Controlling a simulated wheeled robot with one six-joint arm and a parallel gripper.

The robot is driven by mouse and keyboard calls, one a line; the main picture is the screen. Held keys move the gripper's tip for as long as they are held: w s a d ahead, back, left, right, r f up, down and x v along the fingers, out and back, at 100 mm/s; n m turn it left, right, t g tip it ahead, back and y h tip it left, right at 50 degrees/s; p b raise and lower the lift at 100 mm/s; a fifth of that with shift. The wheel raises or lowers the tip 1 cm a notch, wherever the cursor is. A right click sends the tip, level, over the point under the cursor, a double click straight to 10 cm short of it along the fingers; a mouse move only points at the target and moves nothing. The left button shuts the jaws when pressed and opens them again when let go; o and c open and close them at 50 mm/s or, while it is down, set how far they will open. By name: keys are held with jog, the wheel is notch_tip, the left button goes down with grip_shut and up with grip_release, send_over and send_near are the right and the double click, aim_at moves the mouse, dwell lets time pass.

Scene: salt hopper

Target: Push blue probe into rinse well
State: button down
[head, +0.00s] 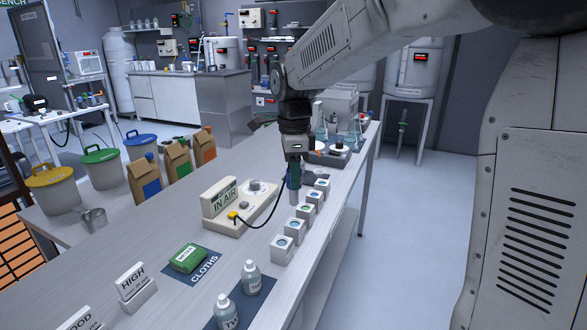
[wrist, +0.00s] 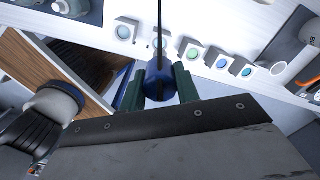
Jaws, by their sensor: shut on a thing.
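My gripper (head: 294,174) is shut on the blue probe (head: 293,184), which hangs upright with its grey tip down. In the wrist view the probe's blue end (wrist: 160,80) sits between my two green fingers, with its black cable leading away. Small white wells with coloured round openings stand in a row along the bench: a near one (head: 281,248), one behind it (head: 294,229), a middle one (head: 306,212) and others farther back (head: 321,185). The probe tip appears beside the middle of the row; its height above the bench is unclear. No label shows which well is the rinse well.
The cream meter (head: 224,205) reads "IN AIR" and its black cable loops to the probe. A green pack (head: 187,258) lies on the cloths mat (head: 206,270). Clear bottles (head: 251,276) stand near the front. Bags and lidded buckets stand left; a balance-like device (head: 328,153) stands behind.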

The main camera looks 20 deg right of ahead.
aim_at(294, 204)
jog(key=shift+f, duration=2.25)
jog(key=shift+f, duration=3.05)
jog(key=shift+c, duration=2.3)
grip_release()
jog(key=shift+r, duration=3)
